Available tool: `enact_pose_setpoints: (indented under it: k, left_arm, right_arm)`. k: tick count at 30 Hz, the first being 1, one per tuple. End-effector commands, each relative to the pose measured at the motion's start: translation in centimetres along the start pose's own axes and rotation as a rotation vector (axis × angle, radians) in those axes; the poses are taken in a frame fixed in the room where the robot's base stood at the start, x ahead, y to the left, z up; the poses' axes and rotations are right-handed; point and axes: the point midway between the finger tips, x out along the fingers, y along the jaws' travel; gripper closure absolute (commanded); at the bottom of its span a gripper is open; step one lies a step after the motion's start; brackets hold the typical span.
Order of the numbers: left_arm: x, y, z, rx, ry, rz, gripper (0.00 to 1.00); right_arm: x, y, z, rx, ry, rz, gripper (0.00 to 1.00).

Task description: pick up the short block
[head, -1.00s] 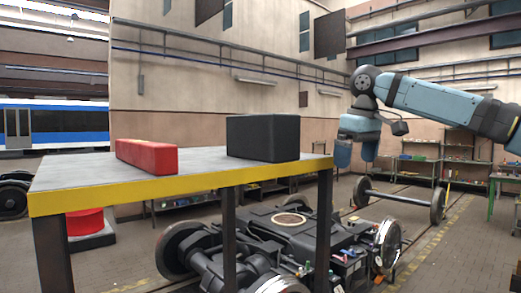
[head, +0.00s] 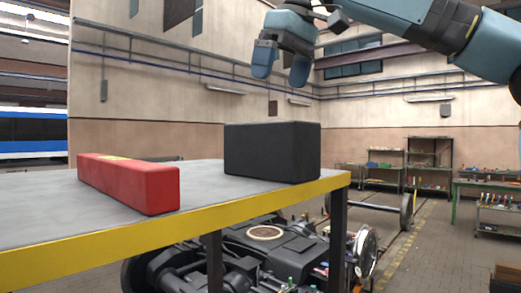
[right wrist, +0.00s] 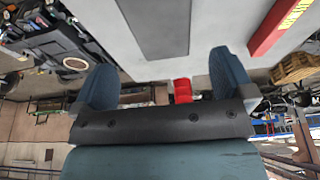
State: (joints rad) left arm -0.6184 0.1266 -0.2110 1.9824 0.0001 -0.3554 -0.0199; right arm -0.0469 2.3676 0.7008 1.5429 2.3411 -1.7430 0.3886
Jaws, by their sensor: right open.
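The black block (head: 272,152), the shorter and thicker of two blocks, sits on the grey table top near its right end. The right wrist view shows it as a dark grey shape (right wrist: 158,25) at the top, ahead of the fingers. A longer red block (head: 130,182) lies to its left, and in the right wrist view it (right wrist: 280,25) is at upper right. My right gripper (head: 281,74) is above the black block, fingers pointing down, open and empty, with a clear gap to it. Its two blue fingers (right wrist: 161,65) are wide apart. My left gripper is out of view.
The table (head: 200,232) has a yellow front edge and bare top between the blocks. A dark bogie (head: 265,245) stands on the floor beyond the table. Shelves (head: 385,165) and a green bench (head: 490,183) stand at the right, far off.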

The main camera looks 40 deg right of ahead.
Motion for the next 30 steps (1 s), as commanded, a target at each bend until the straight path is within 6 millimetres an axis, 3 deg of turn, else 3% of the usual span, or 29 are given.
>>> enact_pose_setpoints:
  k: [3,9,16,24,30]
  left_arm:
    - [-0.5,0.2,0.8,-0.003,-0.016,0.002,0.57]
    - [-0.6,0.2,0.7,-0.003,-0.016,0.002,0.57]
    - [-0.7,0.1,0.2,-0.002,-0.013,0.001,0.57]
    - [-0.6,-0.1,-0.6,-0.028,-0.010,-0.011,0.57]
    - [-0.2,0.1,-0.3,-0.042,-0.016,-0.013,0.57]
  right_arm:
    - [2.6,0.1,0.0,-0.002,-0.004,0.000,0.00]
    - [5.8,0.1,0.0,-0.001,-0.003,0.000,0.00]
    - [7.4,0.0,-0.1,0.000,-0.003,0.000,0.00]
    - [11.2,-0.1,-0.1,-0.001,-0.003,-0.001,0.00]
    - [11.8,0.0,-0.1,0.000,0.000,0.000,0.00]
